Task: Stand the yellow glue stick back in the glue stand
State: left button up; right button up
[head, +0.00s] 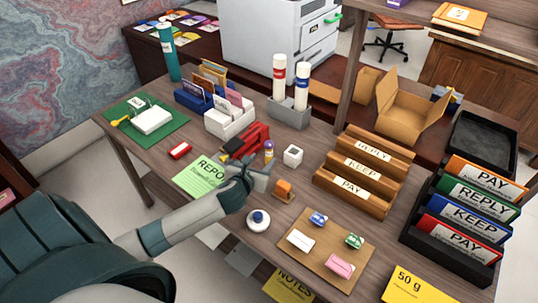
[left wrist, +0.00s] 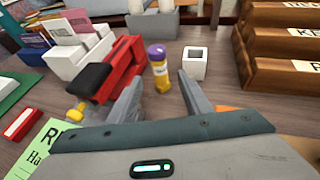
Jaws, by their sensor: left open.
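The yellow glue stick (head: 269,152) with a purple cap stands upright on the desk; it also shows in the left wrist view (left wrist: 160,72). The glue stand (head: 293,156) is a small white block with a dark square opening in its top, just right of the stick; in the left wrist view (left wrist: 195,65) it looks empty. My left gripper (head: 262,172) is open and low over the desk. In the left wrist view its fingers (left wrist: 160,93) spread to either side of the stick, which stands at or just past the fingertips, apart from both. My right gripper is out of view.
A red stapler-like object (left wrist: 120,68) with a black part lies close left of the stick. An orange block (head: 283,190) sits near my gripper. Wooden label racks (head: 365,170) stand right, a white card holder (head: 230,117) behind. A green sheet (head: 203,178) lies left.

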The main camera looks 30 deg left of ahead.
aim_at(268, 154)
pick_arm(q)
jog(key=shift+x, duration=1.6)
jog(key=shift+w, duration=0.1)
jog(key=shift+w+a+f+p, duration=0.15)
jog(key=shift+w+f+p, duration=0.05)
jog(key=shift+w+p, duration=0.3)
jog(key=shift+p+x, duration=0.35)
jog(key=shift+x, duration=1.65)
grip_shut()
